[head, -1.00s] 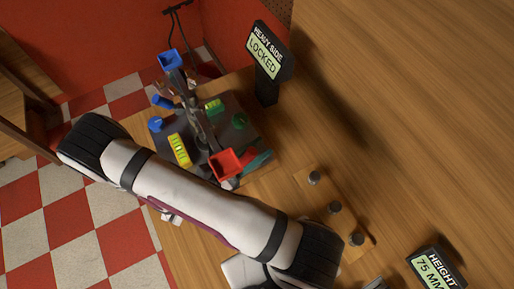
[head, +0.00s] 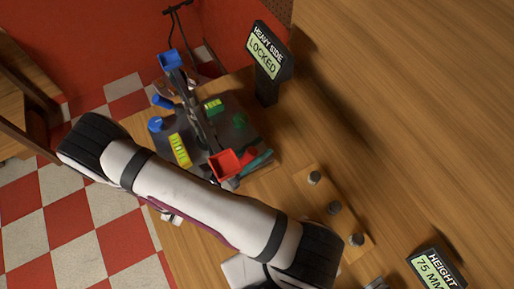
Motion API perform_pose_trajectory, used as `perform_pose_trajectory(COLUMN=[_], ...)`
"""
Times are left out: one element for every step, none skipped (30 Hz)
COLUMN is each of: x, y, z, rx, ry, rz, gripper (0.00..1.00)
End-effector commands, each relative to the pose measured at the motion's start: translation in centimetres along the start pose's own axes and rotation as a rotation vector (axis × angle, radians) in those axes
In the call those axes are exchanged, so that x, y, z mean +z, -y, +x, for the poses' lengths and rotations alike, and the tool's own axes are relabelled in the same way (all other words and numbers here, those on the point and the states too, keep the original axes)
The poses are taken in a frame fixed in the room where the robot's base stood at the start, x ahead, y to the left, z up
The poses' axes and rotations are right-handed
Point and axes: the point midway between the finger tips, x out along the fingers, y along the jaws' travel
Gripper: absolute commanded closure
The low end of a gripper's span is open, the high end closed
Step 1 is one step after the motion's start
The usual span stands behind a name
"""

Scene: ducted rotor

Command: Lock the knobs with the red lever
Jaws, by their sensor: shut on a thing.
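A dark base plate (head: 205,148) carries a grey balance beam (head: 195,112) with a blue pan (head: 170,60) at its upper end and a red pan (head: 224,164) at its lower end. A blue knob (head: 155,124) is at the plate's left and a green knob (head: 240,122) at its right. A small red part (head: 250,154), possibly the red lever, shows beside the red pan, against a teal piece (head: 257,163). The lock position of the knobs cannot be read. My arm covers the area below the plate, and I cannot make out my gripper.
A wooden block (head: 324,195) with several grey weights stands to the right, near a height sign (head: 437,268) reading 75 MM. The table (head: 410,110) is clear at the upper right.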

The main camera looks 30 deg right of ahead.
Motion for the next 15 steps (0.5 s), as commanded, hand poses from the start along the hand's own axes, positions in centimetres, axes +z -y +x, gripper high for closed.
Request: perform_pose_trajectory(x=[0.0,0.0,0.0,0.0,0.0,0.0,0.0,0.0,0.0,0.0,0.0,0.05,0.12,0.22,0.39], y=[0.05,0.05,0.05,0.05,0.05,0.05,0.05,0.05,0.05,0.06,0.05,0.02,-0.05,-0.09,-0.15], z=[-0.04,-0.04,-0.04,-0.04,-0.04,-0.04,-0.04,-0.04,-0.04,-0.04,-0.05,-0.12,-0.22,-0.34,-0.51], rx=[-0.001,-0.001,-0.001,-0.001,-0.001,-0.001,-0.001,-0.001,-0.001,-0.002,-0.001,0.001,0.004,0.007,0.01], ry=[0.0,0.0,0.0,0.0,0.0,0.0,0.0,0.0,0.0,0.0,0.001,0.014,0.032,0.055,0.084], rz=[0.0,0.0,0.0,0.0,0.0,0.0,0.0,0.0,0.0,0.0,0.0,-0.002,-0.007,-0.011,-0.016], gripper=[1.0,1.0,1.0,1.0,1.0,1.0,1.0,1.0,1.0,1.0,1.0,1.0,1.0,1.0,1.0])
